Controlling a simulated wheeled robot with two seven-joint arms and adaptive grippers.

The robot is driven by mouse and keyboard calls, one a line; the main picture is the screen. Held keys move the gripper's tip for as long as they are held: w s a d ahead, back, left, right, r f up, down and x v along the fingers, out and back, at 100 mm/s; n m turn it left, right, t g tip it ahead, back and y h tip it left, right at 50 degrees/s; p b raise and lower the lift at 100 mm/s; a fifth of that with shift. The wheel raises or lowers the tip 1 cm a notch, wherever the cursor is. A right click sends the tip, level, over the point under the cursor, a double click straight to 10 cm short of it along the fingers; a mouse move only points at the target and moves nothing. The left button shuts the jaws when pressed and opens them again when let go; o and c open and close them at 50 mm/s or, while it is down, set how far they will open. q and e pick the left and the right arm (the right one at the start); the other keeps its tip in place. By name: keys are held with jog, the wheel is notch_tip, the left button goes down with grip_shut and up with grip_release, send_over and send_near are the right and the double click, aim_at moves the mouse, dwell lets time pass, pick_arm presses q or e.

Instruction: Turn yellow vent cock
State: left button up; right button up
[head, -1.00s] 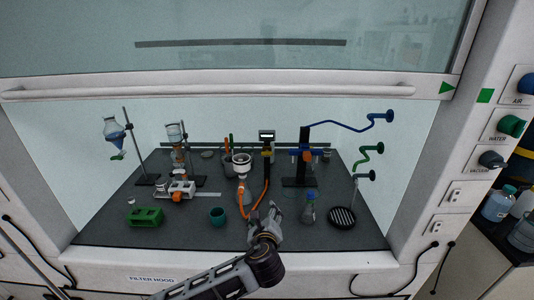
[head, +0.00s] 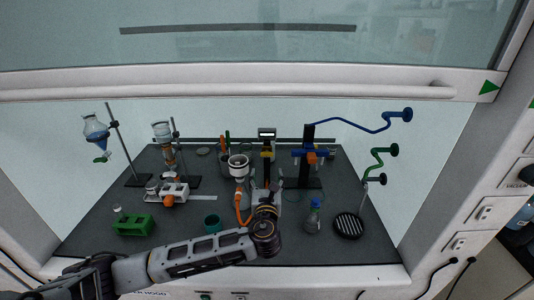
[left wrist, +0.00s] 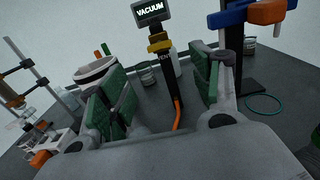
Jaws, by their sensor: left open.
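The yellow vent cock (head: 267,155) sits on the dark upright post of the vacuum stand, below a small display. In the left wrist view the yellow vent cock (left wrist: 159,42) shows near the top middle, above a "VENT" label, and the display (left wrist: 152,10) reads "VACUUM". My left gripper (head: 266,193) is in front of the post, inside the hood. In the left wrist view my left gripper (left wrist: 160,80) is open, its green-padded fingers apart on either side of the post in the picture. The cock lies beyond the fingertips, apart from them. My right gripper is not in view.
A white funnel on a flask (head: 239,165) with an orange hose stands just left of the gripper. A blue-capped bottle (head: 313,217) and a black round grille (head: 348,227) are to the right. A blue-and-orange valve stand (head: 309,155) is behind right.

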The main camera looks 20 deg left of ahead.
aim_at(267, 156)
pick_arm(q)
jog(key=shift+p+x, duration=0.65)
jog(key=shift+x, duration=6.15)
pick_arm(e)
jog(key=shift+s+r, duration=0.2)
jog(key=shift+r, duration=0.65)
pick_arm(q)
jog(key=shift+c, duration=0.5)
jog(key=c, duration=0.9)
